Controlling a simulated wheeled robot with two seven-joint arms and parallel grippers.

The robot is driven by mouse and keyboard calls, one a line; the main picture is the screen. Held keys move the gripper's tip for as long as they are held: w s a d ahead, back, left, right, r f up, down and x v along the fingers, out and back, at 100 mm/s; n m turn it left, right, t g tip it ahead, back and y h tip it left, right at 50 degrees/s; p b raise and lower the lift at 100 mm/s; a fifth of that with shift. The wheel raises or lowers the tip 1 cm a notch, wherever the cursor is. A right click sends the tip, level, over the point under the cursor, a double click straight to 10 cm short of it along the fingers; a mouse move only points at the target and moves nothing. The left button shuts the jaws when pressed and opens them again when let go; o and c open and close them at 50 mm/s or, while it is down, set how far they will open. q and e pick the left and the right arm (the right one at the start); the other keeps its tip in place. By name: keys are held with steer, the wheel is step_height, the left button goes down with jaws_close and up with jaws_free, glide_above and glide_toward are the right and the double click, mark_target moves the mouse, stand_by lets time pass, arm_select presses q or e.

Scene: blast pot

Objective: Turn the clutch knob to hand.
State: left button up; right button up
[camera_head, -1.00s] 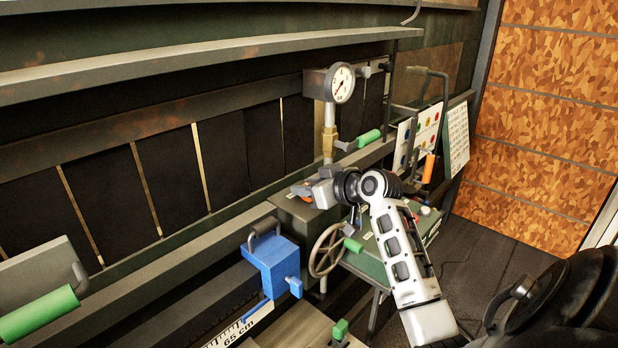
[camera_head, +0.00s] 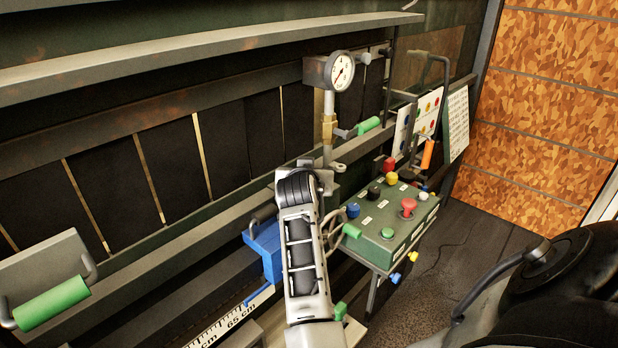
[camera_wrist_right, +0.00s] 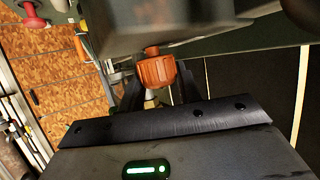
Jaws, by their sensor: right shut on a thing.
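In the right wrist view, a ribbed orange knob (camera_wrist_right: 156,71) sits under a dark grey housing (camera_wrist_right: 150,28). I take it for the clutch knob. My right gripper (camera_wrist_right: 158,80) has its two dark fingers on either side of it, shut on it. In the head view, my right arm reaches up from the bottom middle, and its wrist hides the knob and most of the gripper. No pointer or marking showing the knob's setting can be read. My left gripper is not in view.
A green control box (camera_head: 385,230) with several coloured buttons stands right of my arm. A pressure gauge (camera_head: 341,72) and a green-handled valve lever (camera_head: 368,126) are above. A blue block (camera_head: 264,250) is close on the left.

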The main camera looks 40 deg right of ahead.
steer(key=shift+a+f+m+g+h+b, duration=0.1)
steer(key=shift+m+g+h+b, duration=0.4)
steer(key=shift+m+g+b, duration=0.25)
steer(key=o, duration=1)
steer(key=shift+c, duration=0.2)
